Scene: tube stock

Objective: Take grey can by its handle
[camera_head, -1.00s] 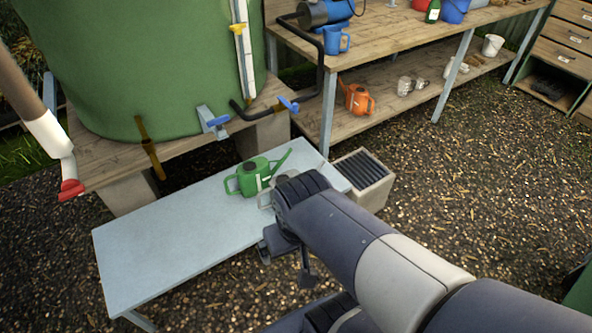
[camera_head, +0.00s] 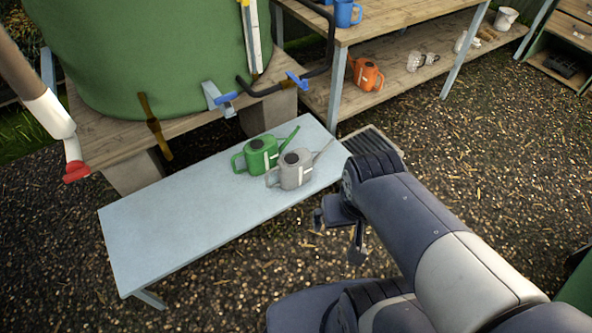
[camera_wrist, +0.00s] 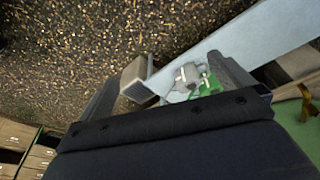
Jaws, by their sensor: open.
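The grey can (camera_head: 295,175) stands upright on the pale blue bench (camera_head: 190,225). Its handle (camera_head: 271,178) is on its left side and its spout points up to the right. A green can (camera_head: 258,155) stands close behind it, to the left. My gripper (camera_head: 338,233) is open and empty, beyond the bench's front edge, to the right of and nearer than the grey can, apart from it. In the wrist view the grey can (camera_wrist: 182,78) shows small and distant between the fingers, with the green can (camera_wrist: 207,86) next to it.
A slatted box (camera_head: 373,143) stands just past the bench's right end. A large green tank (camera_head: 160,60) on a wooden stand is behind. A wooden shelf unit (camera_head: 400,85) holds an orange can (camera_head: 367,75). The bench's left half is clear.

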